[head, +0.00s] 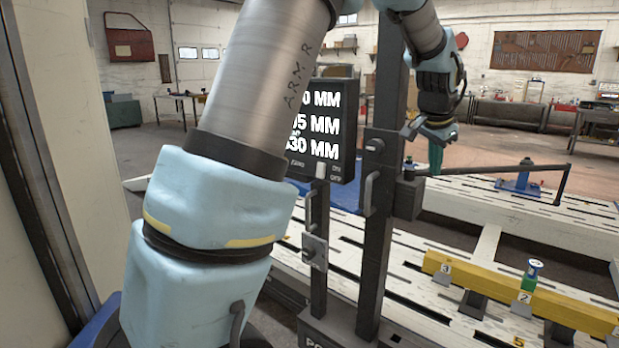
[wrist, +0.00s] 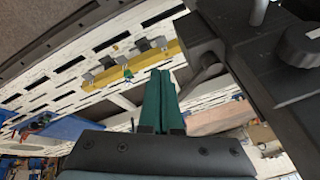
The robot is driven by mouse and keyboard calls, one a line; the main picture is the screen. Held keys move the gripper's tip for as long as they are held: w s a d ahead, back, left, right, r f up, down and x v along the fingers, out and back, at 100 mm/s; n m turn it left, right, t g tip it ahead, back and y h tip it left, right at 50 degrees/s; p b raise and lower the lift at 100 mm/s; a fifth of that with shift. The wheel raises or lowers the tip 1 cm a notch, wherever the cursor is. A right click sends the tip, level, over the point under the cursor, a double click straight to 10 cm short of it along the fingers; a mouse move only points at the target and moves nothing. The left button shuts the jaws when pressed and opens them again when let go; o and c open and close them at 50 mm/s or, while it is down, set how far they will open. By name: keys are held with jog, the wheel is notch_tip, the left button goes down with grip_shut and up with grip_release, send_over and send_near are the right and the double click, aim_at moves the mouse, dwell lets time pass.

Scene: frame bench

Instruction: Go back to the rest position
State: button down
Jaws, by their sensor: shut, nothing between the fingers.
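My gripper (head: 435,158) hangs at the upper middle of the head view, pointing down, to the right of the dark post. In the wrist view its two green fingers (wrist: 158,100) lie side by side, closed, with nothing seen between them. My arm fills much of the left and middle of the head view. No object is in the gripper.
A dark post with a display (head: 322,125) stands close beside my arm. Beyond are the slotted white bench (head: 400,250), a yellow bar (head: 455,272) with numbered blocks, a small green-and-blue piece (head: 532,275) and a blue clamp (head: 522,180) with a dark bar.

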jog(key=s+a+f+n+y, duration=0.1)
jog(key=s+a+f+n, duration=0.1)
jog(key=a, duration=0.6)
jog(key=s+a+f+n+g, duration=0.1)
jog(key=a+f+n, duration=0.2)
jog(key=a, duration=0.4)
jog(key=s+a+f+n+y, duration=0.1)
jog(key=s+a+f+n, duration=0.1)
jog(key=a, duration=0.6)
jog(key=s+a+f+n+g, duration=0.1)
jog(key=s+a+f+n, duration=0.4)
jog(key=s+a, duration=0.6)
jog(key=shift+s+a+f+g+y, duration=0.3)
jog(key=shift+a+f+y, duration=0.1)
jog(key=shift+a, duration=0.45)
jog(key=c, duration=1.5)
grip_release()
jog(key=shift+w, duration=0.1)
